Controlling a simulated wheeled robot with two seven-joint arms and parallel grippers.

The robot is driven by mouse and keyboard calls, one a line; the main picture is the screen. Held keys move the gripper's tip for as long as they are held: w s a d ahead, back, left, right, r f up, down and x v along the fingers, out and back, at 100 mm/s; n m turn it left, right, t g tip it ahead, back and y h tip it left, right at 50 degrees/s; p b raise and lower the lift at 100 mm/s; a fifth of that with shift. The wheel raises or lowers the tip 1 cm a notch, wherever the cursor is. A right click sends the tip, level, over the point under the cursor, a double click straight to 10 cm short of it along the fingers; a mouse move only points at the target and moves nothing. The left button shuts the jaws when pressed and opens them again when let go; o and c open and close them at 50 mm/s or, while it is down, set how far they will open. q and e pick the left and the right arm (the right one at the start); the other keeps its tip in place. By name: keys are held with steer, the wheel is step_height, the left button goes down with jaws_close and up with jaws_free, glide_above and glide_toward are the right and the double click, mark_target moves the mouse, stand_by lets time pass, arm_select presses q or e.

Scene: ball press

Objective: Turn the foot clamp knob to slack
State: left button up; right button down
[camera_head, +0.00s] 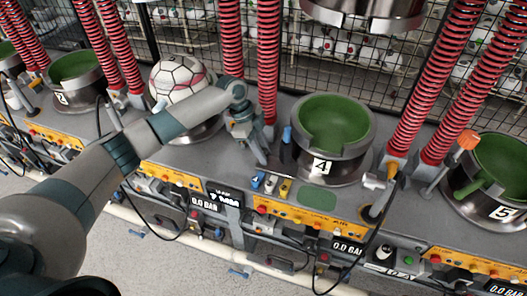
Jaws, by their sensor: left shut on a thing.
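My left gripper (259,156) reaches in from the left and points down at the grey bench between the ball press and the green-lined cup marked 4. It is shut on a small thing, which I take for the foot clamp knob. The gripper hides the knob, so I cannot see how far it is turned. A white and dark-lined ball with red marks (181,80) sits in the press cup behind my left forearm. My right gripper is not in view.
The green-lined cup (333,122) marked 4 stands just right of the gripper. Red springs (268,60) rise close behind it. Blue, white and yellow levers (271,184) and an orange panel (305,222) lie in front. Another cup (497,165), marked 5, has an orange knob (467,140) beside it.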

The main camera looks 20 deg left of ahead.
arm_select(q)
steer(key=shift+r+n, duration=0.1)
steer(key=shift+n, duration=0.4)
steer(key=shift+n+t+p, duration=0.35)
steer(key=shift+n+t, duration=0.25)
steer(key=shift+n, duration=0.4)
steer(key=n+t, duration=0.1)
steer(key=n, duration=0.1)
steer(key=n+t, duration=0.1)
steer(key=n, duration=0.2)
steer(key=shift+y, duration=0.4)
steer(key=n, duration=0.2)
steer(key=n+t+y, duration=0.1)
steer(key=n, duration=0.1)
steer(key=shift+n+y, duration=0.3)
steer(key=shift+n, duration=0.1)
steer(key=n+y, duration=0.1)
steer(key=n, duration=0.4)
steer(key=shift+w+t+y, duration=0.1)
steer(key=shift+t+y, duration=0.2)
steer(key=shift+y, duration=0.1)
steer(key=o, duration=1)
steer(key=shift+o, duration=0.2)
